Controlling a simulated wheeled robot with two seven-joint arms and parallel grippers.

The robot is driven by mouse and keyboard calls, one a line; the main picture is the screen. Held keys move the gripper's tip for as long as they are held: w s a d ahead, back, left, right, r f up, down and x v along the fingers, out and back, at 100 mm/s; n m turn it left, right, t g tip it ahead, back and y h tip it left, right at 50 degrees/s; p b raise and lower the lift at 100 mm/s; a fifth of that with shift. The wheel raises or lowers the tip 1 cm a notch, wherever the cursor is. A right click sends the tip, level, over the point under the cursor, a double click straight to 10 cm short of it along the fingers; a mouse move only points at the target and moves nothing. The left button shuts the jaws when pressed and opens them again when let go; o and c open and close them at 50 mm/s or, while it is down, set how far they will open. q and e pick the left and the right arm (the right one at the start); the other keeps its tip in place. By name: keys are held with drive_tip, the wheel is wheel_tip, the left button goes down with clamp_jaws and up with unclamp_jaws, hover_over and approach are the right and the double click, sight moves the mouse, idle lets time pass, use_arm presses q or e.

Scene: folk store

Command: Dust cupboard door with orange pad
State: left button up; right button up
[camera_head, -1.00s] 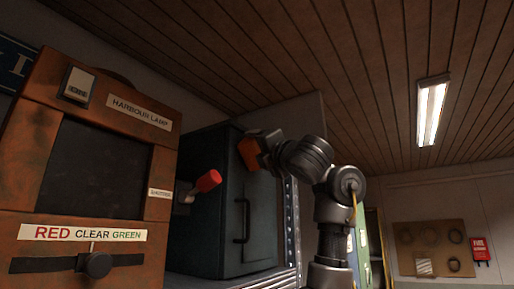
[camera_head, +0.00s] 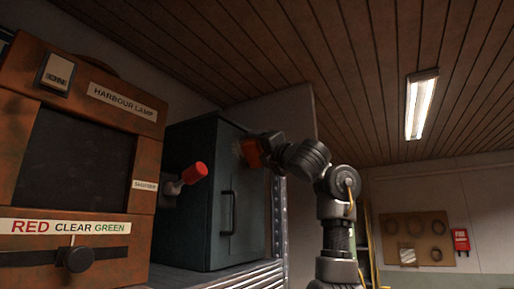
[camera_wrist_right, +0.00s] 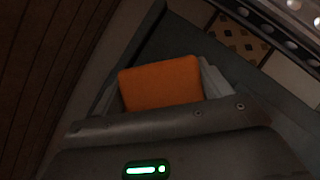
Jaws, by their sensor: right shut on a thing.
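The dark teal cupboard (camera_head: 190,225) stands on a metal shelf, its shut door (camera_head: 246,220) facing right with a vertical bar handle (camera_head: 229,212). My right gripper (camera_head: 259,150) is shut on the orange pad (camera_head: 249,154), at the upper part of the door. A brownish smudge shows on the door just left of the pad. Whether the pad touches the door I cannot tell. In the right wrist view the orange pad (camera_wrist_right: 160,84) sits between both fingers. My left gripper is out of view.
A rusty orange harbour lamp box (camera_head: 20,190) stands close at left, with a red-tipped lever (camera_head: 194,174) sticking out towards the cupboard. A ceiling light (camera_head: 421,104), a pegboard (camera_head: 400,225) and a red fire box (camera_head: 460,241) are far right. Space right of my arm looks open.

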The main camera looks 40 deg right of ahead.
drive_tip(key=shift+w+d+r, duration=0.1)
drive_tip(key=shift+d, duration=0.05)
drive_tip(key=shift+w+d, duration=0.1)
drive_tip(key=shift+d, duration=0.15)
drive_tip(key=shift+w+d, duration=0.25)
drive_tip(key=shift+d, duration=0.55)
drive_tip(key=shift+w+d, duration=0.25)
drive_tip(key=shift+d, duration=0.5)
drive_tip(key=shift+a, duration=0.1)
